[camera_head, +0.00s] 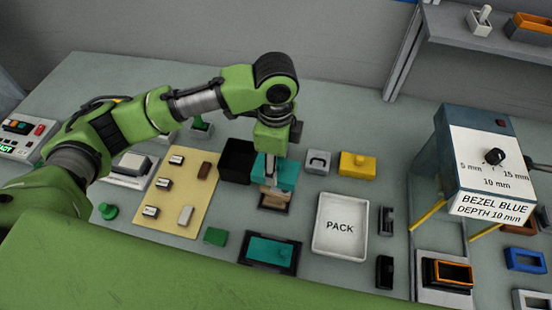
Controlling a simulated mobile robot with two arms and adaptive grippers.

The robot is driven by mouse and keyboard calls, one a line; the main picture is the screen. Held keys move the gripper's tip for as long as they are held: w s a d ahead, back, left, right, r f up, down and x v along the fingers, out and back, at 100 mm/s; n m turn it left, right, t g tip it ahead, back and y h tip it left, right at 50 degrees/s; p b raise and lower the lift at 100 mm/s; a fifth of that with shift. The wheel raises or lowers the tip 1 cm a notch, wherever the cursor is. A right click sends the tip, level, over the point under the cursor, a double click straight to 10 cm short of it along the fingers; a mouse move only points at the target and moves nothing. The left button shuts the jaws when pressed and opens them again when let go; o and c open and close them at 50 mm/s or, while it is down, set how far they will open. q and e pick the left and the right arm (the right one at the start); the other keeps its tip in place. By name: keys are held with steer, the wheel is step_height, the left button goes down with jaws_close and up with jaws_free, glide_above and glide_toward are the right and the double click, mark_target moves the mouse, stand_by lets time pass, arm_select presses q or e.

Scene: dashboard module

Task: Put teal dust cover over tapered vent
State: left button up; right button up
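My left gripper (278,155) points down from the green arm, right at a teal block-shaped piece (288,173) that looks like the dust cover. The fingers are small and partly hidden, so I cannot tell whether they are closed on it. Directly below the teal piece a tan part (273,198) shows, on a dark base; it may be the tapered vent. Whether the teal piece touches it or is just above it cannot be told. My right gripper is not in view.
A black box (236,160) stands close left of the teal piece. A white PACK tray (340,227) lies to the right, and a teal plate in a dark frame (287,266) in front. A yellow block (357,164) sits behind right. The bezel machine (485,160) stands far right.

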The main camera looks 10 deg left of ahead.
arm_select(q)
steer(key=shift+f+b, duration=0.75)
steer(key=shift+f, duration=1.7)
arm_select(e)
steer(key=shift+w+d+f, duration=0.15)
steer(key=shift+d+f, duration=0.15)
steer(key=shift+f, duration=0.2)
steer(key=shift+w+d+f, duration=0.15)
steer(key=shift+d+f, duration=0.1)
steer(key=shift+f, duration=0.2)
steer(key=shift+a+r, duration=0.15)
arm_select(q)
steer(key=shift+p, duration=0.55)
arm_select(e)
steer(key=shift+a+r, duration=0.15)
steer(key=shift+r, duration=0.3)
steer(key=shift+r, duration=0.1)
arm_select(q)
steer(key=shift+p, duration=0.55)
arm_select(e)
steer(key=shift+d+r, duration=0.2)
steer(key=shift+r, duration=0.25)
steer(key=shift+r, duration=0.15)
